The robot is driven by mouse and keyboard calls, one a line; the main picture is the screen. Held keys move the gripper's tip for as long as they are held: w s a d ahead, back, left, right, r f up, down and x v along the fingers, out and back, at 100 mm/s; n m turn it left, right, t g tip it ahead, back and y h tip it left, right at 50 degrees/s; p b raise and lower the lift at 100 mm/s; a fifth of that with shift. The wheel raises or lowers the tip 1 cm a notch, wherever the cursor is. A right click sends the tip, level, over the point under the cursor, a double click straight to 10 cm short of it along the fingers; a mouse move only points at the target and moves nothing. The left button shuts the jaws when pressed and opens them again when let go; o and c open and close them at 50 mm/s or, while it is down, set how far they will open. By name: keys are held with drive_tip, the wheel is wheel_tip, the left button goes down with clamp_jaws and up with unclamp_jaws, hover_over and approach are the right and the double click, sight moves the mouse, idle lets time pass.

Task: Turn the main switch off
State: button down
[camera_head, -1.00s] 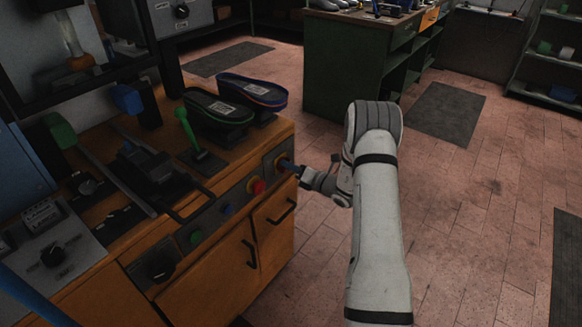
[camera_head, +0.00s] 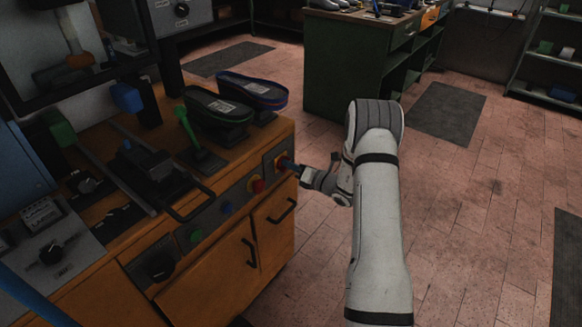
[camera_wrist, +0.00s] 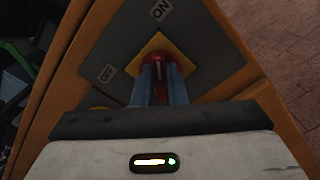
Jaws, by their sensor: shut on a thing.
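The main switch is a red knob (camera_wrist: 168,57) on a yellow plate (camera_wrist: 150,44) in the wrist view. It also shows at the right end of the bench's front panel in the head view (camera_head: 281,159). An ON label (camera_wrist: 160,8) lies above it and an OFF label (camera_wrist: 105,73) to its left. My gripper (camera_wrist: 161,72) has its blue fingers on either side of the red knob and is shut on it. In the head view my gripper (camera_head: 288,166) reaches the switch from the right. The fingers hide part of the knob, so its exact angle is hard to tell.
A red button (camera_head: 257,185), a blue button (camera_head: 227,208) and a green button (camera_head: 195,235) sit left along the panel. A green-handled lever (camera_head: 186,124) and two shoe soles (camera_head: 225,105) stand above. Open floor (camera_head: 450,200) lies right.

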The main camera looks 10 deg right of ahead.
drive_tip(key=n+b, duration=0.5)
drive_tip(key=b, duration=0.2)
drive_tip(key=n+b, duration=0.6)
drive_tip(key=b, duration=0.1)
drive_tip(key=n+b, duration=0.6)
drive_tip(key=b, duration=0.1)
drive_tip(key=shift+s+a+f, duration=0.1)
drive_tip(key=shift+s+a, duration=0.15)
drive_tip(key=shift+a, duration=0.1)
drive_tip(key=shift+n, duration=0.3)
drive_tip(key=c, duration=1.5)
unclamp_jaws()
drive_tip(key=shift+o, duration=0.2)
drive_tip(key=shift+d, duration=0.1)
drive_tip(key=p+v, duration=0.1)
drive_tip(key=v, duration=0.6)
drive_tip(key=shift+s+d, duration=0.2)
drive_tip(key=shift+s, duration=0.1)
